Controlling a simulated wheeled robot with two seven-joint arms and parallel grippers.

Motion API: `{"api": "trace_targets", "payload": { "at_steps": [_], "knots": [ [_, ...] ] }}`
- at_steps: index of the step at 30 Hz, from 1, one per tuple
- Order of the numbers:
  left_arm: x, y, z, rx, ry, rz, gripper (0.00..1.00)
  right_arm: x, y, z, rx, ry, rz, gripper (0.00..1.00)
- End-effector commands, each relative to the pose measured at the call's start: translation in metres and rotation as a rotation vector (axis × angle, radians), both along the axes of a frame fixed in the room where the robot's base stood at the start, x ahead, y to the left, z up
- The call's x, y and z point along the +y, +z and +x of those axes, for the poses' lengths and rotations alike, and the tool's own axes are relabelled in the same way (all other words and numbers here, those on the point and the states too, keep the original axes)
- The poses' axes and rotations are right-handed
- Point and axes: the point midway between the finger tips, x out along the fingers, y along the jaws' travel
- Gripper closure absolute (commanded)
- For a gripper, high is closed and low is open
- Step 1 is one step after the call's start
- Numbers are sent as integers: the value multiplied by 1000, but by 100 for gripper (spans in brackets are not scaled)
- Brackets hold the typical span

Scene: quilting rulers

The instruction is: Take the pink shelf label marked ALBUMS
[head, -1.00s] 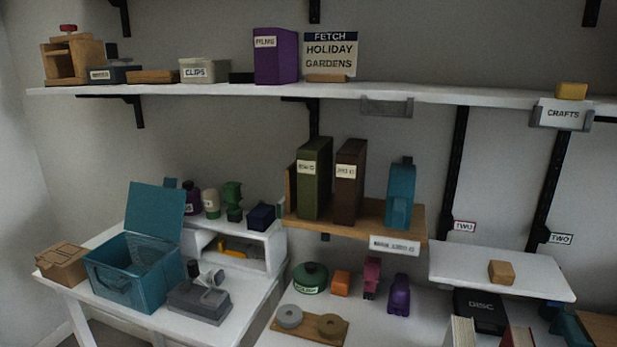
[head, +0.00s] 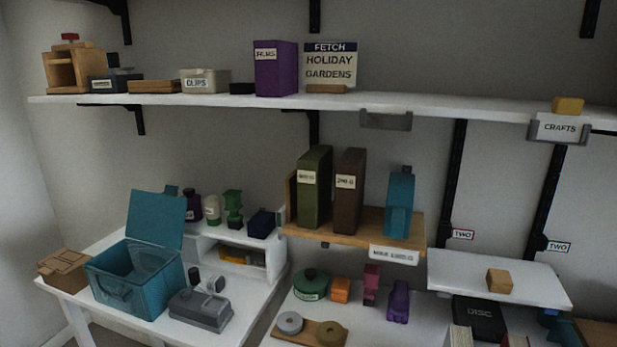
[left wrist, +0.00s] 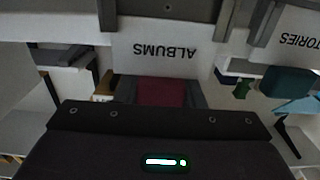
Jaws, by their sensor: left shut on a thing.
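The ALBUMS label (left wrist: 150,54) shows upside down in the left wrist view, as a pale card with dark letters and a dark pink tab (left wrist: 161,93). My left gripper (left wrist: 160,98) is shut on the pink tab, with a dark finger on each side of it. Grey holder arms (left wrist: 107,14) flank the far part of the card; I cannot tell whether the card still sits in the holder. Neither gripper and no ALBUMS label shows in the head view. My right gripper is in no view.
A second card ending in TORIES (left wrist: 298,42) stands close by in the left wrist view. In the head view, an empty grey holder (head: 386,120) hangs on the upper shelf (head: 200,101), and a CRAFTS label (head: 559,128) with a yellow tab sits further right.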

Motion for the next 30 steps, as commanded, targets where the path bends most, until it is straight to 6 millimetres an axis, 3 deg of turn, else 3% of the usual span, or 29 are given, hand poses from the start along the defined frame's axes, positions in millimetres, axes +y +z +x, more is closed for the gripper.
{"api": "trace_targets", "payload": {
  "at_steps": [17, 30],
  "knots": [
    [0, 25, 0, 0, 0, 0, 92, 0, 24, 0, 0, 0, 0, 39],
    [0, 28, 0, 0, 0, 0, 92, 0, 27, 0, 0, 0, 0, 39]
  ]
}}
